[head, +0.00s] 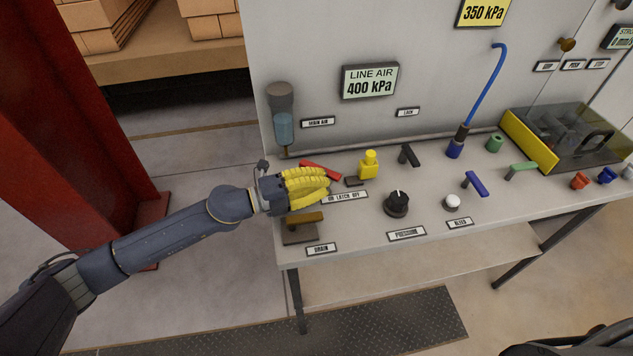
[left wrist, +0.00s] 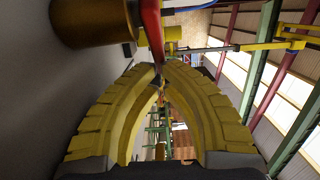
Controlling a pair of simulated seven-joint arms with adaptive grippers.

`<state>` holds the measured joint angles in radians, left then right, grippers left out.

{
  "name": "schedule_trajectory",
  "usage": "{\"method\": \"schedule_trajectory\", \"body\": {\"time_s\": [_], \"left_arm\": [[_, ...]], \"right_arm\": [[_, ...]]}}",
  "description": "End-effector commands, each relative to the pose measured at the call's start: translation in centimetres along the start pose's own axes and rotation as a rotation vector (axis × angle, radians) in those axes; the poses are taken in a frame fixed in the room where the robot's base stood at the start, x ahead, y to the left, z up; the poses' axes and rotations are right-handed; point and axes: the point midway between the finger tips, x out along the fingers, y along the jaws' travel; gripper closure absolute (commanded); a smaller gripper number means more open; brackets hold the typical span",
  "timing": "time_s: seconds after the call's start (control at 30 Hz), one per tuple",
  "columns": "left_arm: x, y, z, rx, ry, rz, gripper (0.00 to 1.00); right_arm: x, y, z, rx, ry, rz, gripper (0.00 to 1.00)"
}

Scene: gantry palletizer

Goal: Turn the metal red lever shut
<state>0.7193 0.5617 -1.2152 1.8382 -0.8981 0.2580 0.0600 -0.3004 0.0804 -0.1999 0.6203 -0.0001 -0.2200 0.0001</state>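The red lever (head: 322,169) lies on the bench top near its left end, partly hidden by my left gripper. It also shows in the left wrist view (left wrist: 151,25), running down from the top edge beside a brass cylinder (left wrist: 95,20). My left gripper (head: 327,188), with ribbed yellow fingers, is just in front of the lever, low over the bench. In the left wrist view its fingers arch together (left wrist: 160,68), tips close to each other just below the lever's visible end. I see no clear grip on the lever; contact is unclear. My right gripper is out of view.
A yellow fitting (head: 369,165), black knob (head: 398,203), black handle (head: 409,155) and blue handle (head: 475,184) stand right of the gripper. A brown-handled part (head: 304,219) sits in front of it. A grey panel with a LINE AIR display (head: 369,82) rises behind.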

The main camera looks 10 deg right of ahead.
Motion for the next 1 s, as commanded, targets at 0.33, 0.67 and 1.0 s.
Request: {"method": "schedule_trajectory", "body": {"time_s": [0.33, 0.67, 1.0], "left_arm": [[2.1, 0.0, 0.3, 0.000, 0.014, 0.000, 1.00], [3.5, 0.0, 1.2, 0.000, 0.014, -0.001, 1.00], [4.2, 0.0, 1.9, 0.000, 0.013, 0.000, 1.00]], "right_arm": [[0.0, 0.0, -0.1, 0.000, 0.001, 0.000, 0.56], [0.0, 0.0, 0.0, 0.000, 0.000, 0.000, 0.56], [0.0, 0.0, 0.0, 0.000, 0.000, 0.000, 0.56]]}}
